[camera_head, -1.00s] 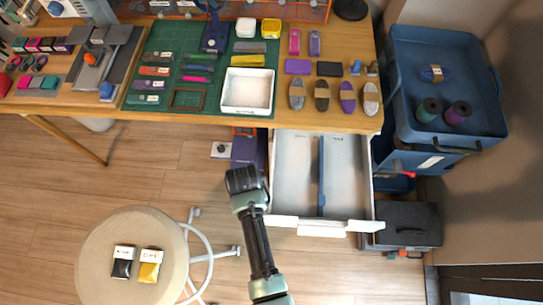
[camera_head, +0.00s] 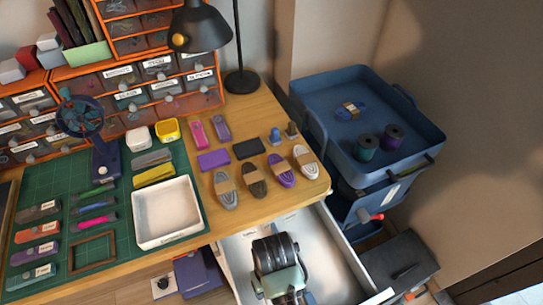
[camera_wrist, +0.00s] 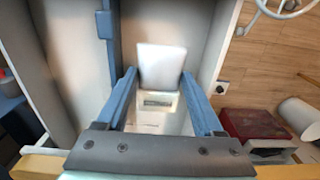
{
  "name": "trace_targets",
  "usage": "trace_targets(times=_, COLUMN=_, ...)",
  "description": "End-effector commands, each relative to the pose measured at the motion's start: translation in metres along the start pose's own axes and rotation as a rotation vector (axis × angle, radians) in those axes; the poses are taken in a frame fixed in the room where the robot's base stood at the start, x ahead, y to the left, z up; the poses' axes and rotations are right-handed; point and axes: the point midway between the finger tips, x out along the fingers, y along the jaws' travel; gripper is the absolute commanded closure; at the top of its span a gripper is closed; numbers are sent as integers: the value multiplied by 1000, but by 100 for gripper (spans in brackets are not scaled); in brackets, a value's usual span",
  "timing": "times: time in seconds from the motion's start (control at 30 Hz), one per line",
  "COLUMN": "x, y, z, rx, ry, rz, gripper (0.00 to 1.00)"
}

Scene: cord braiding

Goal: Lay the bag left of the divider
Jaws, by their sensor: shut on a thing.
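The bag (camera_wrist: 161,68) is a pale, whitish packet with a small grey label patch, seen between the two blue fingers in the wrist view. My gripper (camera_wrist: 158,76) is shut on it and points down into the open white drawer (camera_wrist: 199,52). The blue divider (camera_wrist: 103,25) stands left of the gripper in the wrist view, apart from the bag. I cannot tell whether the bag touches the drawer floor. In the head view my wrist (camera_head: 277,254) covers the bag and most of the divider; the drawer (camera_head: 325,240) shows around it.
The desk edge (camera_head: 270,222) runs along the drawer's back, with rope bundles (camera_head: 254,180) and a white tray (camera_head: 167,212) above. A blue cart (camera_head: 367,120) and a dark box (camera_head: 398,268) stand right of the drawer. A dark red box (camera_wrist: 253,124) lies outside it in the wrist view.

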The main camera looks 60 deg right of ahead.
Motion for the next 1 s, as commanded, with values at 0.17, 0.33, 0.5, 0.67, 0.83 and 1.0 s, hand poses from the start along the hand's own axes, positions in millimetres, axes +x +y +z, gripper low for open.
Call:
trace_targets(times=0.17, x=28, y=0, z=0, rx=0, ry=-1, rz=0, gripper=88)
trace_targets(times=0.33, x=41, y=0, z=0, rx=-1, ry=-1, rz=0, gripper=88)
trace_targets(times=0.5, x=66, y=-1, z=0, rx=-2, ry=-1, rz=0, gripper=88)
trace_targets(times=0.67, x=69, y=-1, z=-1, rx=-2, ry=3, rz=1, gripper=88)
trace_targets(times=0.83, x=69, y=-1, z=0, rx=-2, ry=2, rz=0, gripper=88)
trace_targets(times=1.0, x=71, y=-1, z=0, rx=-2, ry=1, rz=0, gripper=15)
